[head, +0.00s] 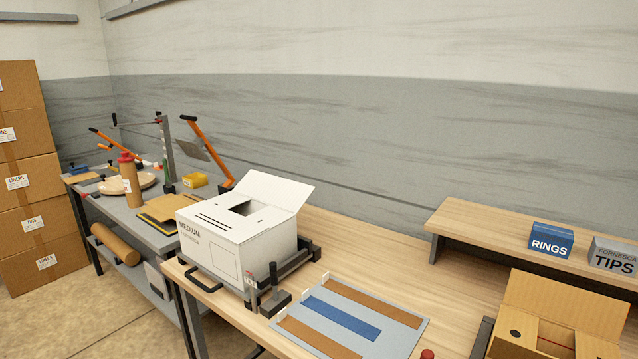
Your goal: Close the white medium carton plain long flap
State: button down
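The white medium carton (232,250) stands on the wooden bench, seated in a dark holder frame (294,262). It carries the print "MEDIUM" on its left-hand face. One long flap (268,193) stands raised and tilted back along the far edge. The near top panel (222,221), with dark slits, lies flat over the near part of the top. A dark opening (243,208) shows between the flat panel and the raised flap. My gripper is not in view.
A black post-like fixture (275,292) stands at the carton's near right corner. A striped mat (350,318) lies to the right. A brown open carton (560,310) is at far right, below a wooden shelf (480,222). A grey table (140,215) with tools stands left.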

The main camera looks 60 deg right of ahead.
aim_at(288, 194)
jog(key=z, duration=0.4)
jog(key=i, duration=1)
jog(key=z, duration=0.4)
